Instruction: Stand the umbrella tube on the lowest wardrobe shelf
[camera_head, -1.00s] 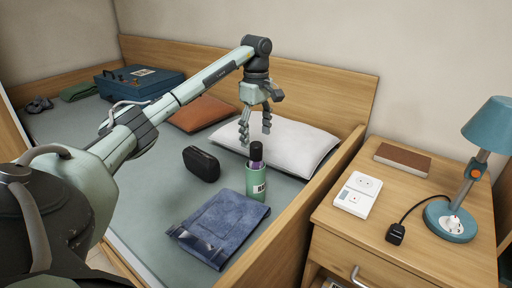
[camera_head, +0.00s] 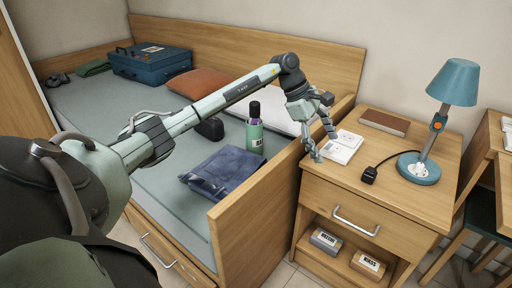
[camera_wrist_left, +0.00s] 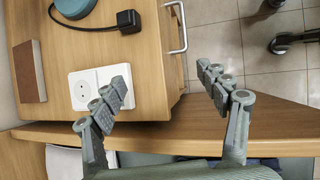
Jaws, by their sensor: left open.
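The umbrella tube appears to be the green cylinder (camera_head: 254,136) with a white label and a dark purple-black top. It stands upright on the bed, behind the folded blue jeans. My left gripper (camera_head: 323,146) is open and empty, to the right of the tube, over the bed's side board and the nightstand's left edge. The left wrist view shows its two fingers apart (camera_wrist_left: 164,80), with the nightstand and floor beyond. The tube is not recognisable in that view. No wardrobe shelf can be made out, and my right gripper is not in view.
The nightstand (camera_head: 410,176) holds a white socket plate (camera_head: 342,147), black plug (camera_head: 369,174), brown book (camera_head: 384,122) and blue lamp (camera_head: 453,85). Jeans (camera_head: 222,172), a black case (camera_head: 210,128), pillows and a blue suitcase (camera_head: 151,63) lie on the bed. Its side board (camera_head: 255,215) rises between bed and nightstand.

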